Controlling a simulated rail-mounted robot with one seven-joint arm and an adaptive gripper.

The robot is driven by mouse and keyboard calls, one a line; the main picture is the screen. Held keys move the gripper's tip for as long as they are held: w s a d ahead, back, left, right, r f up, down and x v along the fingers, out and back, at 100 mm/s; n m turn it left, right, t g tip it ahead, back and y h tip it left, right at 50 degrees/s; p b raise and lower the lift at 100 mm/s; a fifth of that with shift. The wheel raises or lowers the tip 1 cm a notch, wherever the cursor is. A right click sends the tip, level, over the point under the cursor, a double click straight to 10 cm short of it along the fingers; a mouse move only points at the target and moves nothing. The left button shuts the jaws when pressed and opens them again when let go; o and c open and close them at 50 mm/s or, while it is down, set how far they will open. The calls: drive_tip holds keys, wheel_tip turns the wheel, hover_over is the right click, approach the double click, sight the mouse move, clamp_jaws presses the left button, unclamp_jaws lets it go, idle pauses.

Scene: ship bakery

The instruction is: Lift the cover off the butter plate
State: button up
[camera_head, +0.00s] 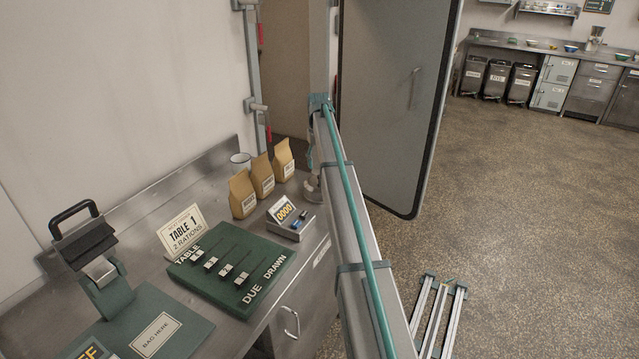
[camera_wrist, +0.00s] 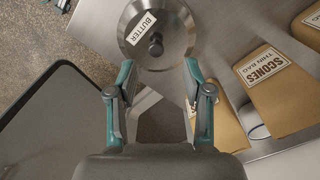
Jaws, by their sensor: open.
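A round steel cover (camera_wrist: 177,50) with a dark knob (camera_wrist: 155,45) and a label reading BUTTER shows at the top of the wrist view. It sits on the steel counter. The butter plate under it is not clearly distinguishable. My gripper (camera_wrist: 158,75) is open, with its teal-edged fingers apart and pointing toward the cover's near edge. The knob lies just beyond the fingertips, roughly centred between them. I cannot tell how high the fingers are above the cover.
Paper bags (camera_wrist: 265,72), one labelled SCONES, stand right of the cover. In the head view, several brown bags (camera_head: 263,175) line the counter's back, beside a small number display (camera_head: 290,221) and a green Table 1 board (camera_head: 230,268). An open grey door (camera_head: 392,100) stands beyond my arm.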

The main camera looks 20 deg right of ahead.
sight(312, 191)
drive_tip(key=shift+d+f+p, duration=0.15)
drive_tip(key=shift+f+p, duration=0.6)
drive_tip(key=shift+f, duration=0.9)
drive_tip(key=shift+d+f+p, duration=0.1)
drive_tip(key=shift+f+p, duration=0.65)
drive_tip(key=shift+f, duration=0.9)
clamp_jaws()
